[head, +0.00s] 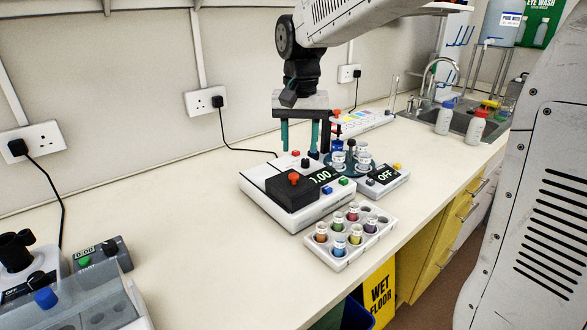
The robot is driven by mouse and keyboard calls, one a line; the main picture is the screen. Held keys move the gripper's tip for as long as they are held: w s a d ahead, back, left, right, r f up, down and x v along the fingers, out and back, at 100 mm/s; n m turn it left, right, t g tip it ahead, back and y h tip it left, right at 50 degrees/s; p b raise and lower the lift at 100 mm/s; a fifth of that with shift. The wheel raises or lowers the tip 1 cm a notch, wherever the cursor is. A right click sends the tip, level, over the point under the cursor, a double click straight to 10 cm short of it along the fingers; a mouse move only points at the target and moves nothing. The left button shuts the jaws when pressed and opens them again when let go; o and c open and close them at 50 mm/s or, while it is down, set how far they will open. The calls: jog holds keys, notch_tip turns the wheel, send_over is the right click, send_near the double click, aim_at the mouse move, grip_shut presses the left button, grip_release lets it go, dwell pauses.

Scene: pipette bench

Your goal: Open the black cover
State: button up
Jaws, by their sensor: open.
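The black cover (290,197) is a dark square lid lying flat on top of a white instrument (268,178). A red knob (294,178) sits on the lid. What lies under the cover is hidden.
A rack of coloured vials (349,243) stands in front of the instrument. A small device reading OFF (385,180) and a round vial holder (348,170) are to its right. Bottles (445,118) stand near the sink. The bench left of the instrument is clear.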

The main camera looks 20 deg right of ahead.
aim_at(294, 174)
jog(key=shift+w+a+f, duration=0.1)
jog(key=shift+w+f, duration=0.15)
jog(key=shift+w, duration=0.4)
jog(key=shift+w+a+f, duration=0.1)
jog(key=shift+w+f, duration=0.15)
jog(key=shift+w, duration=0.35)
jog(key=shift+w+f, duration=0.1)
jog(key=shift+f, duration=0.3)
notch_tip(294, 174, down, 7)
jog(key=shift+c, duration=0.4)
grip_shut()
